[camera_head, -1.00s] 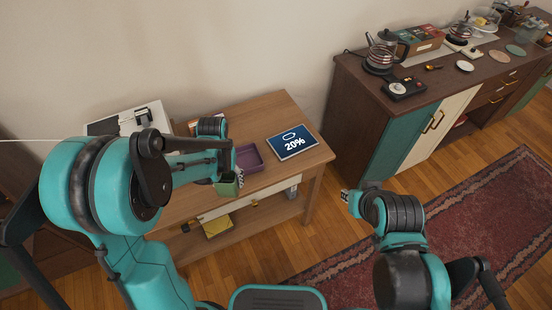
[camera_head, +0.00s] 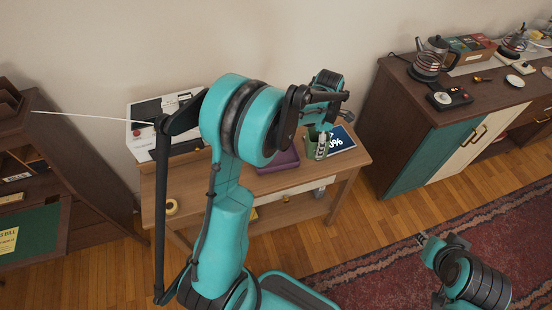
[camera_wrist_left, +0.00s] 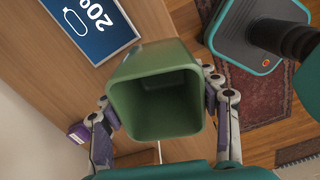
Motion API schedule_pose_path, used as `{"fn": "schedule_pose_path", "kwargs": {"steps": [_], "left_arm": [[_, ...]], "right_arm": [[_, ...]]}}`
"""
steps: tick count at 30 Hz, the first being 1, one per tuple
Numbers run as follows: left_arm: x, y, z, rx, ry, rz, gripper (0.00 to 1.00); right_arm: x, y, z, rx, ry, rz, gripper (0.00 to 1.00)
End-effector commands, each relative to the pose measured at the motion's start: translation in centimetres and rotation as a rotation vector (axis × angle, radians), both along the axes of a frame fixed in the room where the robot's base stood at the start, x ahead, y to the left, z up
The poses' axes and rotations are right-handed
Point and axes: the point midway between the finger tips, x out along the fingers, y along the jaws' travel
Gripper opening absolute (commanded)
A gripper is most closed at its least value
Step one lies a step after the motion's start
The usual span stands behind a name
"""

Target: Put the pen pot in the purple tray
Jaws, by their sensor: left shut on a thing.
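The green square pen pot (camera_head: 311,147) is in my left gripper (camera_head: 320,138), over the right part of the wooden table. In the left wrist view the pot (camera_wrist_left: 124,88) sits between the two fingers (camera_wrist_left: 160,112), its open mouth facing the camera. It looks empty. The purple tray (camera_head: 283,163) lies on the table to the left of the pot, partly hidden by my left arm. Whether the pot touches the table is unclear. My right gripper (camera_head: 431,241) is over the floor and rug, far from the table; its jaws are too small to read.
A white-and-black device (camera_head: 150,125) stands at the table's back left. A dark sideboard (camera_head: 395,125) stands to the right.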

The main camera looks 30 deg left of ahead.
Motion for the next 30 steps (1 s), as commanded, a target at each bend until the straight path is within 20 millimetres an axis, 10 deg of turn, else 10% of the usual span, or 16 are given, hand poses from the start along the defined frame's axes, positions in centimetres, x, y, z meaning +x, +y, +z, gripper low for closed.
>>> {"fn": "schedule_pose_path", "kwargs": {"steps": [8, 21, 30], "left_arm": [[0.5, 1.6, -0.7, 0.0, 0.0, 0.183, 0.25], [-0.7, 10.8, -6.3, 0.0, 0.0, 0.179, 0.25], [-0.9, 11.8, -8.4, 0.0, 0.0, 0.176, 0.25]], "right_arm": [[0.0, 0.0, -0.6, 0.0, 0.0, 0.0, 0.23], [0.0, 0.0, -3.5, 0.0, 0.0, 0.0, 0.23], [0.0, 0.0, -4.5, 0.0, 0.0, 0.0, 0.23]]}}
